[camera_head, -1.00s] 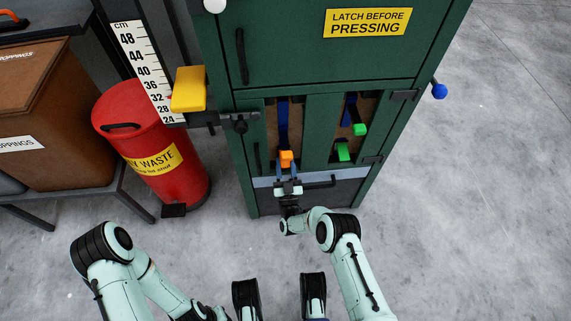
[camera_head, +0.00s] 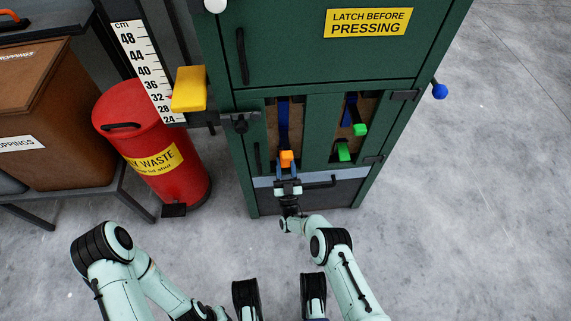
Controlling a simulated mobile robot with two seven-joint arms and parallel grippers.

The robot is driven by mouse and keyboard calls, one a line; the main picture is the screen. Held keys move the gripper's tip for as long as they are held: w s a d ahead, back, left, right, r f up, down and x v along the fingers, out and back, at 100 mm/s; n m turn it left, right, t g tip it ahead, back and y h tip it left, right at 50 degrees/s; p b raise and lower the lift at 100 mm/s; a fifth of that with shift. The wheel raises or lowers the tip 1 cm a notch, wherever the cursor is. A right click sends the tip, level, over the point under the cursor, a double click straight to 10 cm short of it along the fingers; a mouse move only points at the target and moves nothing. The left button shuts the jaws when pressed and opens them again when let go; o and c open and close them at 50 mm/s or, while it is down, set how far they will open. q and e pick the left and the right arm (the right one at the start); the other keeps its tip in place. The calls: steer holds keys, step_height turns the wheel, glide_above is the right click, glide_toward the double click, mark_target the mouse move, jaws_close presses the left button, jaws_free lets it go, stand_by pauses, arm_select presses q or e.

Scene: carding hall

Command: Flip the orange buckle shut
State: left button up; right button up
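The orange buckle (camera_head: 287,158) sits at the lower end of a dark blue strap (camera_head: 283,120) in the left opening of the green press (camera_head: 300,60). My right gripper (camera_head: 287,174) is just below the buckle, with its two fingertips apart, one on each side under it. I cannot tell whether the fingers touch the buckle. My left arm comes in at lower left, and its gripper is not visible.
The right opening holds a blue strap and green buckle parts (camera_head: 343,151). A yellow block (camera_head: 188,89) stands beside the ruler (camera_head: 140,60). A red waste bin (camera_head: 150,140) and brown box (camera_head: 35,110) are left. The floor at right is clear.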

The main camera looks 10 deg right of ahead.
steer(key=o, duration=0.4)
steer(key=shift+f, duration=0.1)
arm_select(q)
steer(key=shift+t, duration=0.8)
steer(key=shift+w+d+r+p, duration=0.1)
steer(key=shift+w+r+p, duration=0.3)
steer(key=shift+w, duration=0.35)
steer(key=shift+w+d+r+p, duration=0.1)
steer(key=shift+w+r+p, duration=0.3)
steer(key=shift+w, duration=0.4)
steer(key=shift+w+d+r+p, duration=0.1)
steer(key=shift+w+r+p, duration=0.3)
steer(key=shift+w, duration=0.35)
arm_select(e)
steer(key=shift+v, duration=6.65)
